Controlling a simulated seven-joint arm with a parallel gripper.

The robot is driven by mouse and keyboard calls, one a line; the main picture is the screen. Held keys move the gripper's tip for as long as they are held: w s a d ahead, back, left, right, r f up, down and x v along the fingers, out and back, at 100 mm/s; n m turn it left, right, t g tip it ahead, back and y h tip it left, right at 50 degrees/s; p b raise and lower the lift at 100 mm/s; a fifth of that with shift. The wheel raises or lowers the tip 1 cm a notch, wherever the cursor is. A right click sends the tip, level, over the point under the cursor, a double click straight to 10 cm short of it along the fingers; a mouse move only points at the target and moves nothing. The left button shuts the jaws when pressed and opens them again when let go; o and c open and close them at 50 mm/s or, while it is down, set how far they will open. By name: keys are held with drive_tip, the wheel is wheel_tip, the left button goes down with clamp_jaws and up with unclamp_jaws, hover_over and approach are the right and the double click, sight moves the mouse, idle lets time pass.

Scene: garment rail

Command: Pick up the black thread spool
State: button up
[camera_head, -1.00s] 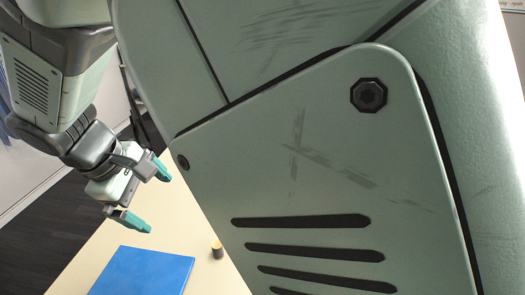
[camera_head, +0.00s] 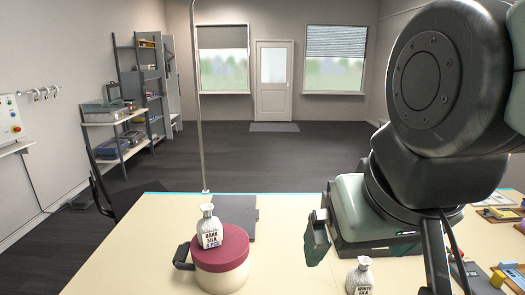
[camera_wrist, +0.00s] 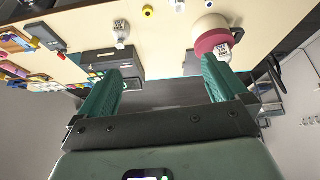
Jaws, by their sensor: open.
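I cannot make out the black thread spool for certain in either current view. A small round yellow piece with a dark centre (camera_wrist: 148,10) lies on the table at the top edge of the wrist view; I cannot tell whether it is a spool. My gripper (camera_wrist: 160,66) is open, with its two teal fingers wide apart and nothing between the tips. In the head view one finger (camera_head: 317,240) shows above the table, to the right of the pot; the other is hidden behind my arm.
A red-topped cream pot (camera_head: 222,280) carries a bottle labelled dark silk (camera_head: 209,230). A white silk bottle (camera_head: 360,279) stands at the front. A dark flat panel (camera_head: 236,220) lies behind the pot. Small items, including a yellow one (camera_head: 498,278), crowd the right side.

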drive_tip(key=shift+s+d+f, duration=0.1)
drive_tip(key=shift+s+d, duration=0.05)
drive_tip(key=shift+s, duration=0.2)
drive_tip(key=c, duration=0.7)
